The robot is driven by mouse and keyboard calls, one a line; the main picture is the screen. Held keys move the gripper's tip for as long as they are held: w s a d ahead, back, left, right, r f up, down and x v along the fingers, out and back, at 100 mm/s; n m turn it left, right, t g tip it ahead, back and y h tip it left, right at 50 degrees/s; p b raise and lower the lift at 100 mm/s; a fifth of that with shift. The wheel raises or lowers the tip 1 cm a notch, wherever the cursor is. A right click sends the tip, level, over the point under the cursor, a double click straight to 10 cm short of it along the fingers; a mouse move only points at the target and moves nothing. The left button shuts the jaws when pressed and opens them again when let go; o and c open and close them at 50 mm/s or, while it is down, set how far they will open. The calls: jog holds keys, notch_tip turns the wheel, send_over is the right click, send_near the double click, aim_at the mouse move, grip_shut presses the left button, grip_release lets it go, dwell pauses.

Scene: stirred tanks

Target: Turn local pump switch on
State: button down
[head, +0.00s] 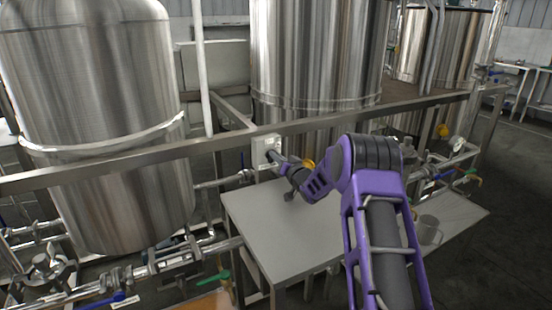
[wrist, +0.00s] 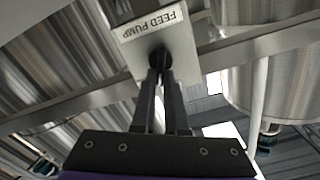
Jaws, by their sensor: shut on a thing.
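The local pump switch is a pale box (head: 262,143) on the front rail between the left and middle tanks. In the wrist view its plate (wrist: 176,42) carries the label "FEED PUMP", which appears upside down and tilted. My gripper (head: 273,156) reaches the front of the box. In the wrist view my gripper (wrist: 160,62) has its two fingers close together at the plate, shut on the switch's knob. The knob is hidden between the fingertips, so its turned position cannot be told.
A metal rail (head: 110,158) runs across in front of the large steel tanks (head: 95,90). A grey table (head: 275,235) stands below my gripper, with a clear vessel (head: 428,230) at its right. Pipes and valves (head: 110,280) lie low at the left.

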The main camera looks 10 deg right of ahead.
jog(key=shift+d+f+m, duration=0.15)
jog(key=shift+f+m, duration=0.05)
jog(key=shift+m, duration=1.55)
jog(key=shift+d+f+m, duration=0.1)
jog(key=shift+f+m, duration=0.05)
jog(key=shift+m, duration=1.6)
jog(key=c, duration=0.9)
grip_release()
jog(key=shift+c, duration=0.2)
jog(key=p+v, duration=0.1)
jog(key=v, duration=1.6)
jog(key=shift+s, duration=0.15)
jog(key=shift+d, duration=0.1)
